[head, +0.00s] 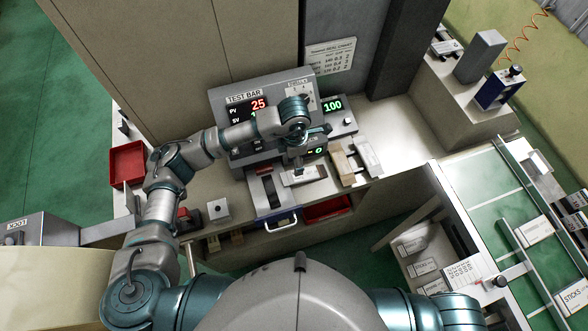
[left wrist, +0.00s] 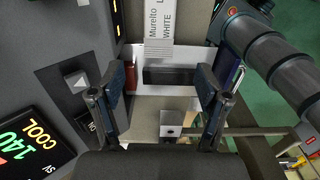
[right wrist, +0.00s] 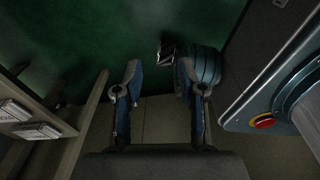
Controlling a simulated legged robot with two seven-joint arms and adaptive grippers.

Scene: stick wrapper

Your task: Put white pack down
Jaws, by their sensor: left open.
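The white pack (head: 305,176), a flat box, lies at the front of the machine in the head view. In the left wrist view the white pack (left wrist: 158,28), with "WHITE" printed on it, is cut off by the top edge, beyond my fingertips. My left gripper (head: 299,166) is just over the pack's near side. Its two fingers (left wrist: 156,78) are apart, with nothing gripped between them. My right gripper (right wrist: 157,68) is open and empty, above the green floor, and does not show in the head view.
The test machine (head: 262,105) with lit displays stands behind the pack. Red bins (head: 128,163) and wooden and white blocks (head: 345,165) are nearby. A conveyor (head: 490,200) is at right.

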